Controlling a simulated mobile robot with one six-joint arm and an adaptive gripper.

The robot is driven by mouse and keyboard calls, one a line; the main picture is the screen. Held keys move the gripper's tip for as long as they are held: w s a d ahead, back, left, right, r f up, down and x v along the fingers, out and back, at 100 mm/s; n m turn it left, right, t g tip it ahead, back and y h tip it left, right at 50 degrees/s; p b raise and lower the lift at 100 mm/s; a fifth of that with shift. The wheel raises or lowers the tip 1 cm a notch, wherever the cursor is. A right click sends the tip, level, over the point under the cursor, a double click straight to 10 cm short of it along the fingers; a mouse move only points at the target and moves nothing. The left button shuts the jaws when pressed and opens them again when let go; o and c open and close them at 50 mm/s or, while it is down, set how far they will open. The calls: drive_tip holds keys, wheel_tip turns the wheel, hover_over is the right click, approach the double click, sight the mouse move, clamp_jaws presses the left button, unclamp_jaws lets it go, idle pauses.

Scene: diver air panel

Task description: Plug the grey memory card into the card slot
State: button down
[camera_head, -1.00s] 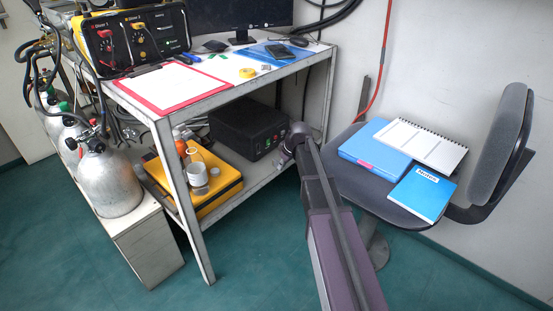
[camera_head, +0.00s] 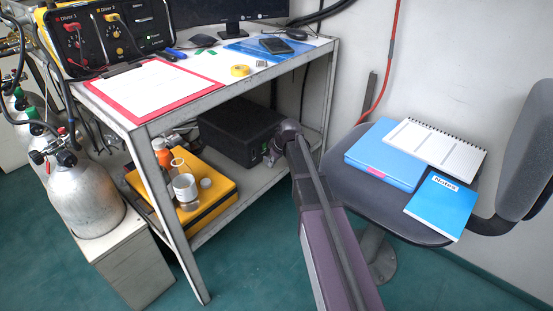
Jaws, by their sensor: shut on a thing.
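My gripper (camera_head: 270,154) is small in the head view, at the far end of my arm and in front of the black box on the lower shelf. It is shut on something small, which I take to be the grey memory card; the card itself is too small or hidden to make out. The black box (camera_head: 232,128) has a front face with small green marks, partly covered by my wrist. I cannot make out the card slot; whether the gripper or card touches the box cannot be told.
The metal table's front leg (camera_head: 175,220) and upper top (camera_head: 215,95) frame the shelf. A yellow case (camera_head: 215,205) with a jar (camera_head: 185,187) lies left of the box. A chair (camera_head: 345,170) with folders stands right.

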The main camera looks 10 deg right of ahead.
drive_tip(key=shift+w+d, duration=0.1)
drive_tip(key=shift+w, duration=0.1)
idle(0.3)
drive_tip(key=shift+w, duration=0.1)
drive_tip(key=shift+w+a, duration=0.15)
drive_tip(key=shift+a, duration=0.05)
drive_tip(key=shift+w+a, duration=0.7)
drive_tip(key=shift+w, duration=0.2)
drive_tip(key=shift+w+a, duration=0.65)
drive_tip(key=shift+w, duration=0.2)
drive_tip(key=shift+w+a, duration=0.8)
drive_tip(key=shift+w, duration=0.25)
idle(4.1)
drive_tip(key=c, duration=0.7)
unclamp_jaws()
